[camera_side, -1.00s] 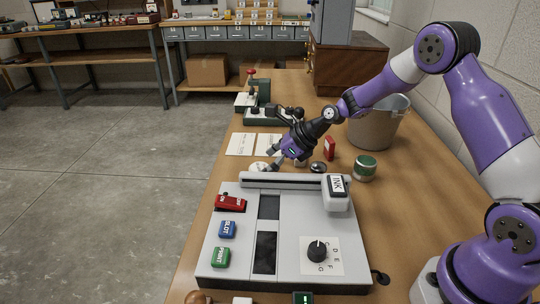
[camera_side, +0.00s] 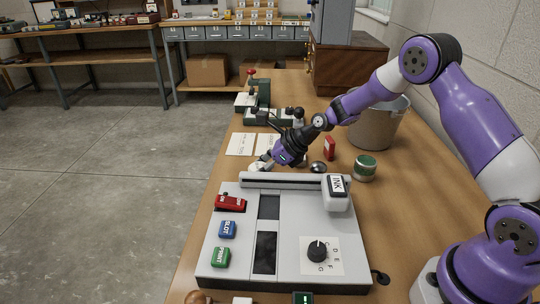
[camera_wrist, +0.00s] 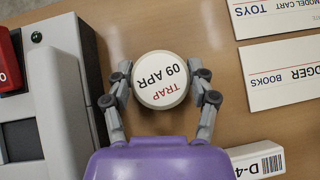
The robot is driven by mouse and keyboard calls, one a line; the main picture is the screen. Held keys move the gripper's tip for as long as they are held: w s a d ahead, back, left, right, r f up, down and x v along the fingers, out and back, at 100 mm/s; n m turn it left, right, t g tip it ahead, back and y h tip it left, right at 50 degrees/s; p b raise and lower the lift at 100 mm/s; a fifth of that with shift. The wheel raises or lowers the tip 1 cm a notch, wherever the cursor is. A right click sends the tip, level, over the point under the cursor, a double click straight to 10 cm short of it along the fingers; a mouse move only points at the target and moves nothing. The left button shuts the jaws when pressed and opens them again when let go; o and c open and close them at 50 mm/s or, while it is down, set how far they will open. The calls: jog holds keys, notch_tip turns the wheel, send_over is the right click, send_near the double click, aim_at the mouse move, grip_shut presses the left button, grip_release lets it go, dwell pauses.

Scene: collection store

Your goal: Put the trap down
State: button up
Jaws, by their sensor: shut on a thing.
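The trap is a round white tub with a lid marked "TRAP 09 APR" (camera_wrist: 160,80). In the wrist view it sits between the two fingers of my gripper (camera_wrist: 163,90), which press on its sides. In the side view my gripper (camera_side: 267,162) is low over the wooden table, just behind the grey machine, with the trap (camera_side: 258,167) at its fingertips. I cannot tell whether the trap's underside touches the table.
The grey machine (camera_wrist: 62,85) stands close to the left in the wrist view. Printed cards (camera_wrist: 285,75) and a "D-4" label block (camera_wrist: 262,160) lie to the right.

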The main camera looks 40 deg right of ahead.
notch_tip(320, 180, up, 10)
jog(key=shift+s+f, duration=0.1)
jog(key=shift+f, duration=0.15)
jog(key=s+d+r+m, duration=0.1)
jog(key=s+r, duration=0.4)
jog(key=s, duration=0.2)
jog(key=s+d+r, duration=0.1)
jog(key=s+r, duration=0.4)
jog(key=s, duration=0.3)
jog(key=w+d+f+m+t+h, duration=0.1)
jog(key=w+d+f+m+h, duration=0.3)
jog(key=w+d, duration=0.45)
jog(key=w+d+f+m+t+h, duration=0.1)
jog(key=w+d+f+m, duration=0.1)
jog(key=w+d+f, duration=0.65)
jog(key=f, duration=0.1)
jog(key=w+f, duration=0.1)
jog(key=f, duration=0.1)
jog(key=a+f, duration=0.1)
jog(key=f, duration=0.1)
jog(key=shift+w, duration=0.3)
jog(key=shift+f, duration=0.25)
jog(key=shift+f, duration=0.4)
